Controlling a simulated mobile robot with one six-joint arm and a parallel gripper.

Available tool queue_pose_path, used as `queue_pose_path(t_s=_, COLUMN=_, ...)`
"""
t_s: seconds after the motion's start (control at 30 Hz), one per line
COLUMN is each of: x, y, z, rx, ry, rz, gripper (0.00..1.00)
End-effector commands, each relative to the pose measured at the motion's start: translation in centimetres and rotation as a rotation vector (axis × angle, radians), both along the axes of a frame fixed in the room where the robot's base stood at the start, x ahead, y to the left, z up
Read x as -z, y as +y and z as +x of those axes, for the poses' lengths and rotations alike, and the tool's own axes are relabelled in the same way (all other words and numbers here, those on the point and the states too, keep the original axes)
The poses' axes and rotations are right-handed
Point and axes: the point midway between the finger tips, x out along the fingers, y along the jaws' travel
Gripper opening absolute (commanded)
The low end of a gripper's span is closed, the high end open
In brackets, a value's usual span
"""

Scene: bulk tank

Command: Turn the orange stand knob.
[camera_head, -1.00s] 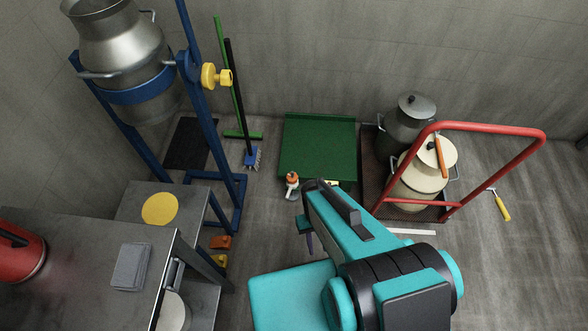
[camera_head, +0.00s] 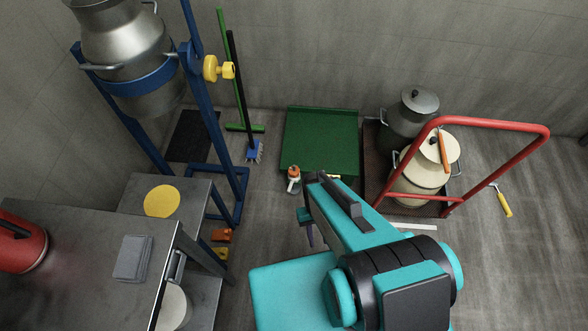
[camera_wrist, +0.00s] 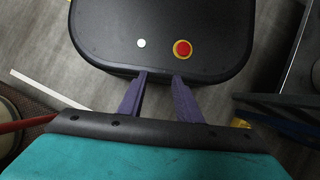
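A knob (camera_head: 218,68) is on the right side of the blue stand (camera_head: 203,110) at the upper left in the head view. It looks yellow rather than orange. The stand carries a tilted metal milk can (camera_head: 125,50). My gripper (camera_head: 309,230) is low in the middle of the head view, partly hidden by my own arm, well apart from the knob to its lower right. In the wrist view, its two purple fingers (camera_wrist: 160,76) are apart with nothing between them. The knob does not show in the wrist view.
A metal bench (camera_head: 80,255) with a red canister (camera_head: 18,240) stands at the lower left. A brush (camera_head: 254,150) leans beside the stand. A red-handled cart (camera_head: 485,127) with cans stands right. A spray bottle (camera_head: 293,180) stands near a green mat (camera_head: 320,140). Floor between stand and bottle is clear.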

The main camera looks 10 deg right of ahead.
Motion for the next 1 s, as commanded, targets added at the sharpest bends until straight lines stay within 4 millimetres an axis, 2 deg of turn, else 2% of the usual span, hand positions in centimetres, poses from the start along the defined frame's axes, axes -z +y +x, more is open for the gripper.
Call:
queue_pose_path(t_s=0.07, x=0.0, y=0.0, z=0.0, rx=0.000, ry=0.000, rz=0.000, gripper=0.33)
queue_pose_path(t_s=0.23, x=0.3, y=0.0, z=0.4, rx=-0.012, ry=-0.005, rz=0.006, gripper=0.61)
queue_pose_path(t_s=0.43, x=1.8, y=-0.1, z=3.1, rx=-0.082, ry=-0.033, rz=0.043, gripper=0.61)
queue_pose_path(t_s=0.57, x=3.1, y=-0.1, z=6.2, rx=-0.178, ry=-0.067, rz=0.085, gripper=0.61)
queue_pose_path(t_s=0.7, x=4.3, y=0.0, z=10.2, rx=-0.310, ry=-0.111, rz=0.138, gripper=0.61)
queue_pose_path(t_s=1.0, x=5.8, y=0.1, z=18.7, rx=-0.607, ry=-0.200, rz=0.235, gripper=0.61)
